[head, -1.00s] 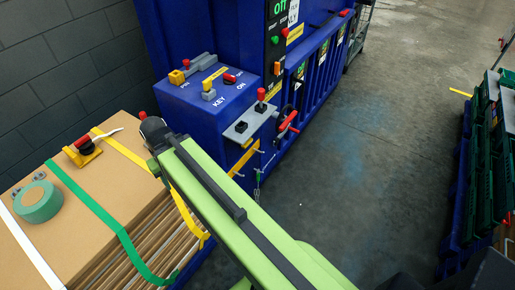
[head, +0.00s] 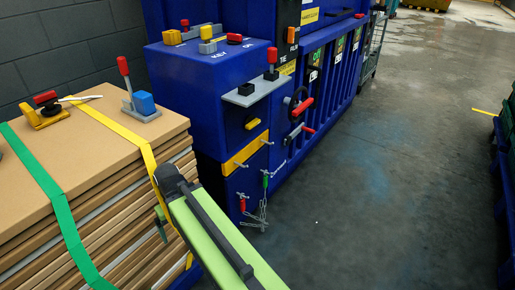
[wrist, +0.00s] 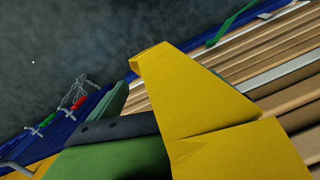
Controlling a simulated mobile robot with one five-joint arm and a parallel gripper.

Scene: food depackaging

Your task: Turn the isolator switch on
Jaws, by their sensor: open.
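The blue machine cabinet (head: 212,72) carries several controls. A red-handled rotary switch with a black round part (head: 302,107) sits on its side face; it looks like the isolator, though no label is readable. In the wrist view, a green finger with a dark strip (wrist: 115,150) shows beside a large yellow band. The switch is not recognisable there.
The board stack (head: 105,190) has a green strap (head: 55,190) and a yellow strap (head: 125,132). A red-knobbed lever with a blue block (head: 140,104) stands on it. Red and green plugs on chains (head: 243,202) hang from the cabinet. The floor on the right (head: 370,200) is clear.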

